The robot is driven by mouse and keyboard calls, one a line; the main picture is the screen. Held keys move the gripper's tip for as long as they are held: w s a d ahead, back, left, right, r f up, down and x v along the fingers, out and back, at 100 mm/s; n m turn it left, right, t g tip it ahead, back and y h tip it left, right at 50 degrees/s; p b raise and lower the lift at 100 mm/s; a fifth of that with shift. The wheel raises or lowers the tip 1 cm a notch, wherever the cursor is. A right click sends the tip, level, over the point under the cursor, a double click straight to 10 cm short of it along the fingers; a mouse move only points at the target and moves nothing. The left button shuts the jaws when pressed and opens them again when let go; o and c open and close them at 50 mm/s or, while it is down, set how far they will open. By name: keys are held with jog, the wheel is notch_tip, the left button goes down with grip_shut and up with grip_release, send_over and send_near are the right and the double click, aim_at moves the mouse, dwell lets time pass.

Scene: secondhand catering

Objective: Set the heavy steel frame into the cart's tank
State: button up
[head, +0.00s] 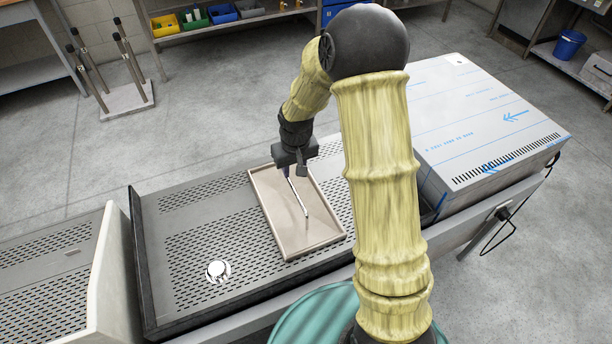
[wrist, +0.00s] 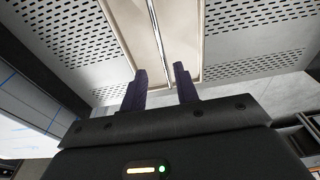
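A shallow beige tray (head: 262,203) lies on a perforated grey metal surface. A thin shiny metal bar (head: 298,198) lies lengthwise in it. My gripper (head: 295,170) points down over the tray's far part, near the bar's far end. In the wrist view, my gripper's two dark fingers (wrist: 161,80) stand apart with nothing visibly clamped. The bar (wrist: 155,25) runs between them in the picture; I cannot tell whether it is between them in depth. I cannot make out a heavy steel frame or a cart's tank for certain.
A large steel box (head: 470,120) with blue-printed film stands right of the tray. A small shiny disc (head: 218,270) is on the perforated surface (head: 190,232) at left. A pale upright panel (head: 112,280) bounds that surface. A post stand (head: 125,98) is on the floor behind.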

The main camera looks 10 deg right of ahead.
jog(key=s+d+r, duration=0.1)
jog(key=s+r, duration=0.2)
jog(key=s, duration=0.3)
jog(key=s+d+r+m, duration=0.1)
jog(key=s+d+r, duration=0.1)
jog(key=s, duration=0.4)
jog(key=s+d+r+m, duration=0.1)
jog(key=s+d+r, duration=0.1)
jog(key=s+r, duration=0.2)
jog(key=s, duration=0.3)
jog(key=shift+r+t, duration=0.35)
jog(key=shift+t, duration=0.05)
jog(key=shift+c, duration=0.2)
jog(key=shift+d, duration=0.1)
